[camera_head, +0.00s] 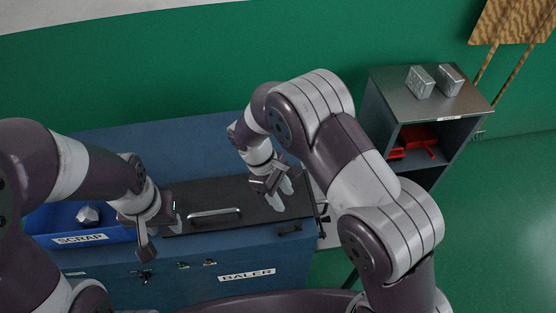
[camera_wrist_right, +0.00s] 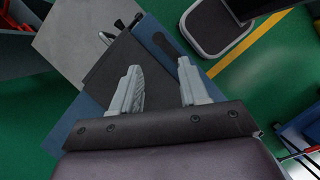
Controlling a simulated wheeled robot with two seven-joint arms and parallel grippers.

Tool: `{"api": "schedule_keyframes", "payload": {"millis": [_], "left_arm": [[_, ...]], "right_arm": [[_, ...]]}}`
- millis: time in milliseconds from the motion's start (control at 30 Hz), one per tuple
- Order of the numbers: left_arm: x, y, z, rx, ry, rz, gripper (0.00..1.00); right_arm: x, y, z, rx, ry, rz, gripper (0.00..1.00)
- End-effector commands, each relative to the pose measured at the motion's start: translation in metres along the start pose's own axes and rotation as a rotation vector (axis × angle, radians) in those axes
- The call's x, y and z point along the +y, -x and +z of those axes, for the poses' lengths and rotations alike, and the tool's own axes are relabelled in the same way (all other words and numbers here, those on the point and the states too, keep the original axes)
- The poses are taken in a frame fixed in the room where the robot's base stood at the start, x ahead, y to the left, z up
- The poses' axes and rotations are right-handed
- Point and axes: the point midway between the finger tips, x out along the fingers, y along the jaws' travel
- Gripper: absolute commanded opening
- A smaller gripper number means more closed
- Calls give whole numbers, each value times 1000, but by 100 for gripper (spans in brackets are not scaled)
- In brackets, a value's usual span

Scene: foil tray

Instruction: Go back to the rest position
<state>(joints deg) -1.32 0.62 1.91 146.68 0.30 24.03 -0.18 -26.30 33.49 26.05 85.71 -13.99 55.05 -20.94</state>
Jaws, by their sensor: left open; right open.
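My left gripper (camera_head: 160,225) is open and hangs over the left part of the blue baler (camera_head: 285,262), beside the blue scrap bin (camera_head: 110,232). Nothing shows between its fingers, though its tips are partly hidden. My right gripper (camera_head: 280,198) is open above the right part of the baler's dark lid (camera_head: 235,192). In the right wrist view its two pale fingers (camera_wrist_right: 160,88) stand wide apart with nothing between them. Below them lie the dark lid and the blue baler edge.
A crumpled silver foil piece (camera_head: 88,214) lies in the scrap bin. A silver handle (camera_head: 214,215) is on the lid. At the right, a grey cabinet (camera_head: 455,124) bears two silver blocks (camera_head: 420,82) and holds red things (camera_head: 420,138) inside. Green floor is clear at far right.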

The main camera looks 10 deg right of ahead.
Motion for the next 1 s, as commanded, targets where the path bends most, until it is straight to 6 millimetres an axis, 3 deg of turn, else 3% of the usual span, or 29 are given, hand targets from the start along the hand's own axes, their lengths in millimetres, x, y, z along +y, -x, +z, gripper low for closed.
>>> {"api": "schedule_keyframes", "payload": {"millis": [200, 267, 367, 600, 700, 800, 1000], "left_arm": [[0, 0, 0, 0, 0, 0, 43], [0, 0, 0, 0, 0, 0, 43], [0, -10, 1, 0, 0, 0, 43], [0, -71, 9, -1, 0, 0, 43], [0, -91, 11, 0, 0, 0, 43], [0, -96, 12, 0, 0, 0, 43], [0, -91, 11, 1, 0, 0, 43]], "right_arm": [[1, 0, -2, 11, -21, 4, 44], [-6, -9, -5, 43, -80, -9, 44], [-23, -20, 13, 109, -227, -54, 44], [-33, -42, 103, 366, -781, -150, 44], [-36, -52, 135, 433, -921, -153, 44], [-24, -47, 145, 479, -982, -135, 44], [-24, -44, 148, 472, -984, -138, 44]]}}
